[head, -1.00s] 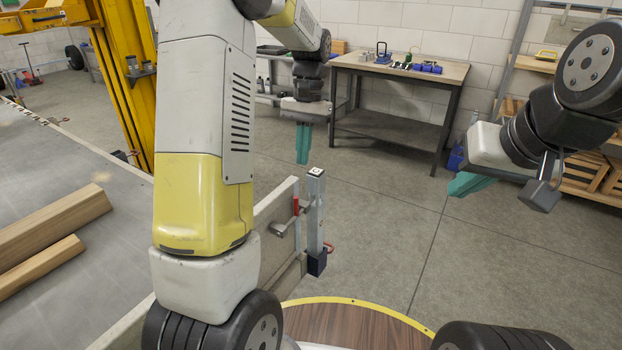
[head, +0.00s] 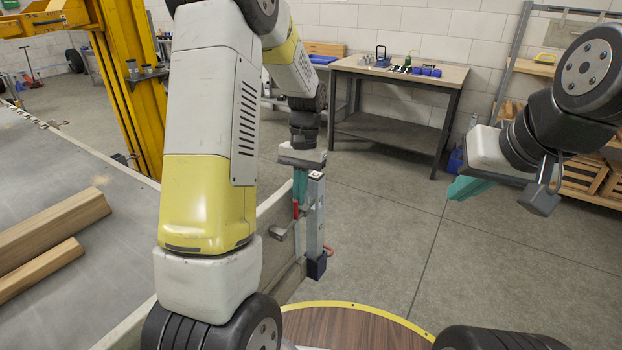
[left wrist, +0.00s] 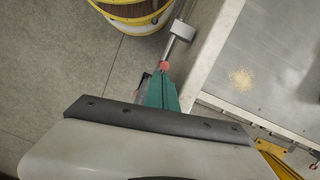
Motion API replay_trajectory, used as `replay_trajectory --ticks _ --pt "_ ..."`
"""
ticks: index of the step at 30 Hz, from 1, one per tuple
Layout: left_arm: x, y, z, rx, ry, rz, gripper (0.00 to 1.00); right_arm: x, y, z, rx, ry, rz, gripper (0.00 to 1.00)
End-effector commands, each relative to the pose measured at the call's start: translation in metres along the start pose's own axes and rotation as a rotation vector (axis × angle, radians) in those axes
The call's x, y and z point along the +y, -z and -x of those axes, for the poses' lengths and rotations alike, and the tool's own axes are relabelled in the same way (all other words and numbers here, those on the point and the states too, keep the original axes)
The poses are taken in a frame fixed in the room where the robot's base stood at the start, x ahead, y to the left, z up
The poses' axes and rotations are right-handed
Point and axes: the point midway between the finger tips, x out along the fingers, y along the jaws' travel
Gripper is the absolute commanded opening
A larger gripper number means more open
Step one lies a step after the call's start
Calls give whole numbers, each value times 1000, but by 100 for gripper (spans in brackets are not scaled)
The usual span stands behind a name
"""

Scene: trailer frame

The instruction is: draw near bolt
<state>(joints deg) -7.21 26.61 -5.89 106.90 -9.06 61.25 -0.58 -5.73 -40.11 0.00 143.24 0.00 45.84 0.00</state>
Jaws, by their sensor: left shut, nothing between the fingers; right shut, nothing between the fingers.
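The near bolt, a grey metal lever (head: 279,232) with a red grip (head: 295,209), sits at the trailer side panel beside the upright square post (head: 315,215). In the left wrist view the grey lever (left wrist: 180,31) and red grip (left wrist: 165,66) show just beyond the teal fingertips. My left gripper (head: 300,196) is shut and empty, pointing down right at the red grip; I cannot tell whether they touch. Its fingers also show in the left wrist view (left wrist: 161,90). My right gripper (head: 466,188) is shut and empty, off to the right over open floor.
The trailer bed (head: 95,170) carries wooden beams (head: 50,230) at the left. A second red handle (head: 328,250) is low on the post. A yellow lift column (head: 130,90) stands behind the bed. A workbench (head: 400,75) is at the back; the floor between is clear.

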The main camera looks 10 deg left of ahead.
Motion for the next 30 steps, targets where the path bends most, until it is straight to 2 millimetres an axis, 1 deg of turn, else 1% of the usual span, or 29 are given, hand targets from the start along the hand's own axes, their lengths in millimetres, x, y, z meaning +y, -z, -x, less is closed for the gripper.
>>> replay_trajectory --ticks 5,8,12,15,26,29,30 --pt "0 -1 0 0 0 0 0 0 0 0 0 0 0 0" --pt "-3 -12 -2 -2 0 1 0 0 0 0 0 0 0 0" --pt "-7 -33 -7 -2 0 2 0 0 0 0 0 0 0 0" --pt "-8 -40 -10 -2 0 1 0 0 0 0 0 0 0 0" --pt "-8 -43 -10 -10 0 1 0 0 0 0 0 0 0 0" --pt "-8 -44 -3 -8 0 1 0 0 0 0 0 0 0 0" --pt "-8 -45 3 -5 0 1 0 0 0 0 0 0 0 0"
